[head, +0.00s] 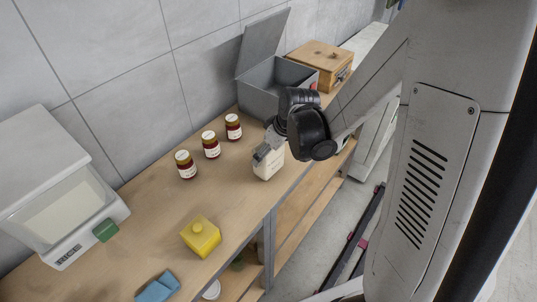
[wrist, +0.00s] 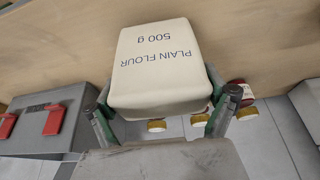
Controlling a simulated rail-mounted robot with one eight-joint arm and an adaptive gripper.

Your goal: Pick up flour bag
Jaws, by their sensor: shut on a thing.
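The flour bag (wrist: 160,75) is a cream block printed "PLAIN FLOUR 500 g", and it fills the middle of the wrist view. In the head view the flour bag (head: 268,163) is at the front edge of the wooden bench, partly hidden by my gripper (head: 266,150). In the wrist view my gripper (wrist: 168,108) has one finger on each side of the bag and is shut on it. I cannot tell whether the bag touches the bench top.
Behind the bag stand several jars with dark red contents (head: 211,144). An open grey box (head: 272,85) and a wooden box (head: 320,62) are farther back. A yellow container (head: 201,236), a blue item (head: 158,288) and a white machine (head: 60,190) are nearer. Bare bench lies between them.

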